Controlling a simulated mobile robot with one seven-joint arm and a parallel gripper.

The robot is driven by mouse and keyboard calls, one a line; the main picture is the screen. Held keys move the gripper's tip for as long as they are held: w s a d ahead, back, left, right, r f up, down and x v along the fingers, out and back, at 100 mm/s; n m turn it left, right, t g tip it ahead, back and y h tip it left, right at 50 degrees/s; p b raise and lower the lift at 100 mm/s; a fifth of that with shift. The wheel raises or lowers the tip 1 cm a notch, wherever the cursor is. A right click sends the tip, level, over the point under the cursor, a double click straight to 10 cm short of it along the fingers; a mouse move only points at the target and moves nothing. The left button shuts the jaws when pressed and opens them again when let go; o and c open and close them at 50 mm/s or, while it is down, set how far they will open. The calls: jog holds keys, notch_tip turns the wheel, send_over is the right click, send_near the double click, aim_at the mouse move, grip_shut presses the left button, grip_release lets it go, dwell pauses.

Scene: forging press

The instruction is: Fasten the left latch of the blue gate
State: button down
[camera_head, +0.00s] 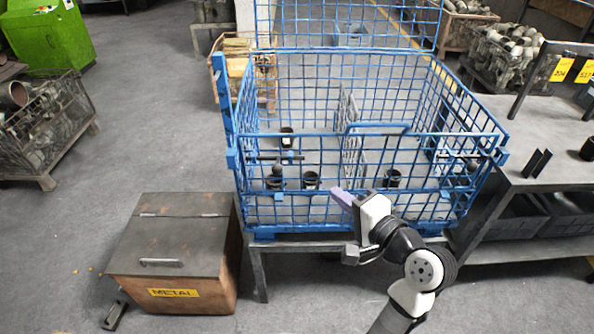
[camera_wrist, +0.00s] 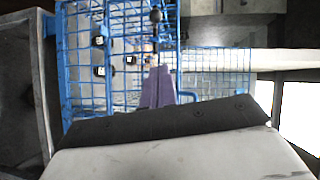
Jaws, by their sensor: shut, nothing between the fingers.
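The blue gate (camera_head: 352,206) is the front mesh panel of the blue wire cage, and it stands upright. Its left latch (camera_head: 277,170) shows a dark round knob near the cage's front left corner. A matching right latch (camera_head: 471,167) is near the front right corner. My gripper (camera_head: 338,194) is shut and empty, with purple fingers, in front of the gate's middle and right of the left latch. In the wrist view my gripper (camera_wrist: 160,88) points toward the blue mesh, where a dark knob (camera_wrist: 155,15) shows; I cannot tell which latch it is.
Dark cups (camera_head: 310,179) stand inside the cage around a mesh divider. A metal box (camera_head: 178,250) sits on the floor at left. A grey workbench (camera_head: 550,135) is close at right. Floor (camera_head: 150,110) is clear behind the box.

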jog(key=shift+a, duration=0.1)
jog(key=s+a+p+x, duration=0.1)
jog(key=a+p+x, duration=0.1)
jog(key=x, duration=1)
jog(key=shift+a+f+p, duration=0.25)
jog(key=shift+a+p, duration=0.1)
jog(key=shift+p, duration=0.35)
jog(key=shift+a+p, duration=0.45)
jog(key=shift+a, duration=1.85)
jog(key=shift+r, duration=0.1)
